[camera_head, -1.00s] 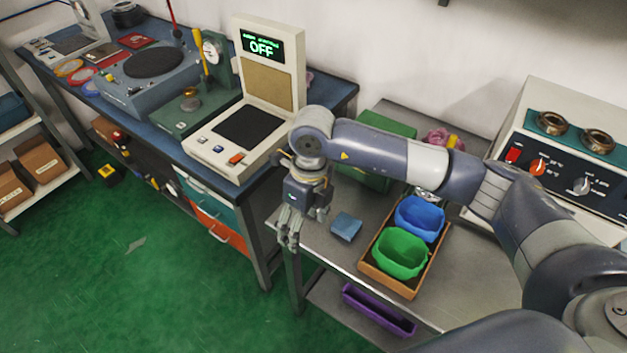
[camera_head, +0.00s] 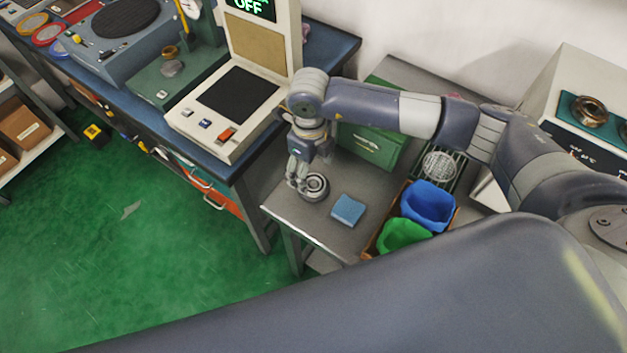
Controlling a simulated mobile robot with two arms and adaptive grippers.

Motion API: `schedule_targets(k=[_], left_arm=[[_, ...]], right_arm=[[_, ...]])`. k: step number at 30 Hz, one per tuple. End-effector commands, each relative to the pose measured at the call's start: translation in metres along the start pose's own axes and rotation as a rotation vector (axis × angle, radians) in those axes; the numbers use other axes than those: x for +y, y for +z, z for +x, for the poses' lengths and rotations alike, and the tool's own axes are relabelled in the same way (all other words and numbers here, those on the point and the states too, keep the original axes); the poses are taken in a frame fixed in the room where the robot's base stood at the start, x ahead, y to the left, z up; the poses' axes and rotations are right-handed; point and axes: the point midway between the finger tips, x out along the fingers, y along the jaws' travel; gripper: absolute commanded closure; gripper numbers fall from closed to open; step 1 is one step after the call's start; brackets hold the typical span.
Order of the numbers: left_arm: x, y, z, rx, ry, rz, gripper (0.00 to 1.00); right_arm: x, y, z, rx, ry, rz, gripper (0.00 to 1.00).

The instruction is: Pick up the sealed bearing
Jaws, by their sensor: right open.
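A round metallic ring, which looks like the sealed bearing (camera_head: 315,188), lies on the grey table (camera_head: 330,232) near its left front corner. My right gripper (camera_head: 299,183) points down just at the left of the ring, with its fingers open and partly overlapping the ring in the picture. I cannot tell whether a finger touches it. My left gripper is not in view.
A blue square pad (camera_head: 347,209) lies just right of the ring. Blue (camera_head: 428,205) and green (camera_head: 402,236) bins stand further right. A green box (camera_head: 372,145) is behind. A workbench with a beige device (camera_head: 238,105) stands at the left.

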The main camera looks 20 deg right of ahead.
Motion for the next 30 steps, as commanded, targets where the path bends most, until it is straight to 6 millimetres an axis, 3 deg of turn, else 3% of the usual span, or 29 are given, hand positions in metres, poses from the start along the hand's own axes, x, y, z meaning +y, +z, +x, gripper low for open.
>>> schedule_targets(k=[3, 7, 11, 17, 23, 30], left_arm=[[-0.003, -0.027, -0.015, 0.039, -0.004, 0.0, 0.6], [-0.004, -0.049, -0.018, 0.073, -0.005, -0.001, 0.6], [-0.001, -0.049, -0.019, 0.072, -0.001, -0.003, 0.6], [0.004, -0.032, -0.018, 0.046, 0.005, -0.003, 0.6], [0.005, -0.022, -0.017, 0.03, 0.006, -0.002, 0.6], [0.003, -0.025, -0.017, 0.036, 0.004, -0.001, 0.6]], right_arm=[[0.001, -0.004, 0.015, 0.006, 0.002, 0.0, 0.28], [0.001, -0.003, 0.035, 0.003, 0.002, 0.0, 0.28], [0.002, -0.003, 0.043, 0.002, 0.002, -0.002, 0.28], [0.001, -0.003, 0.043, 0.001, 0.001, -0.002, 0.28], [0.001, -0.003, 0.043, 0.001, 0.001, -0.001, 0.73], [0.001, -0.003, 0.043, 0.0, 0.001, -0.001, 0.74]])
